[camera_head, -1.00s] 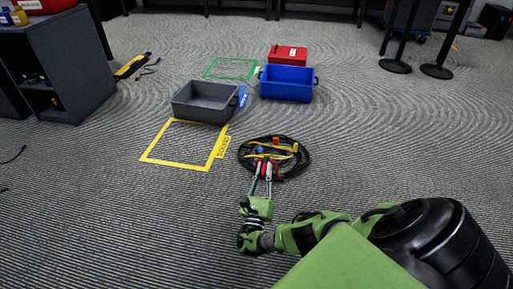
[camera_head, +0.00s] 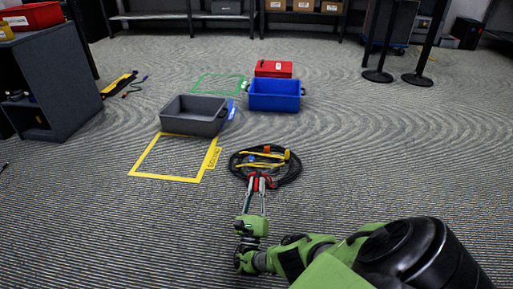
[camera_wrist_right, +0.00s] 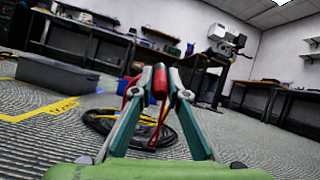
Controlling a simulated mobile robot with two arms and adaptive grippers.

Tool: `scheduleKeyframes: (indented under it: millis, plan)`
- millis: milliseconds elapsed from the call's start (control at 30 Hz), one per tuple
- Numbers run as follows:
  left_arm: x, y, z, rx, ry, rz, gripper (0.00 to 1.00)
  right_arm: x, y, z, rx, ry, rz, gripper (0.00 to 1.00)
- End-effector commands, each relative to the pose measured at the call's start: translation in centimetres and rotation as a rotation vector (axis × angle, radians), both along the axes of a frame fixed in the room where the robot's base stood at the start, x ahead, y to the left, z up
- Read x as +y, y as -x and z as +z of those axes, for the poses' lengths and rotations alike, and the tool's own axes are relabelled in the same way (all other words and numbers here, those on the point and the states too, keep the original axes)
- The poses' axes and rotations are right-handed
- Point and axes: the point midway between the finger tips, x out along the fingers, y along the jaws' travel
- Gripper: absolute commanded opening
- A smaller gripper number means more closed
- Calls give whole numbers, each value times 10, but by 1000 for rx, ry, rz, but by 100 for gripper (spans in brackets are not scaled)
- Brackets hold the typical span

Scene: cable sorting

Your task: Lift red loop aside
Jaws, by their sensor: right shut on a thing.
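The red loop (camera_wrist_right: 157,84) is between the fingertips of my right gripper (camera_wrist_right: 158,75). In the right wrist view its red strands hang below the jaws. In the head view my right gripper (camera_head: 259,184) is shut on the red piece at the near edge of a coiled black cable (camera_head: 294,172). Yellow pieces (camera_head: 262,164), a blue piece and an orange piece lie in the coil. The coil also shows behind the fingers in the right wrist view (camera_wrist_right: 99,124). My left gripper is not in view.
A grey bin (camera_head: 188,124) stands at the far edge of a yellow floor square (camera_head: 140,160). A blue bin (camera_head: 275,102) and a red box (camera_head: 273,72) stand further back, beside a green square (camera_head: 201,87). Carpet right of the coil is clear.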

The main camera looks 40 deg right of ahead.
Motion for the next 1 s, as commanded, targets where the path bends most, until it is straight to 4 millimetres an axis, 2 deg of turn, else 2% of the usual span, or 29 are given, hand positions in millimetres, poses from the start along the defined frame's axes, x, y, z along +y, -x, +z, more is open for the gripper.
scheduleKeyframes:
  millis: [67,100,133,567,733,1000]
  plan:
    - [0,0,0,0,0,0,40,1,2,-3,5,-4,-1,0]
    - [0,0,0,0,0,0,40,1,2,-4,5,-4,-1,25]
    - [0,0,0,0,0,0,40,1,2,-4,5,-4,-1,31]
    - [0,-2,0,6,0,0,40,5,4,-5,4,-3,0,31]
    - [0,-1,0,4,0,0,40,23,19,-19,8,-5,-1,31]
    - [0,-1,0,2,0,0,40,46,38,-18,6,-6,2,31]
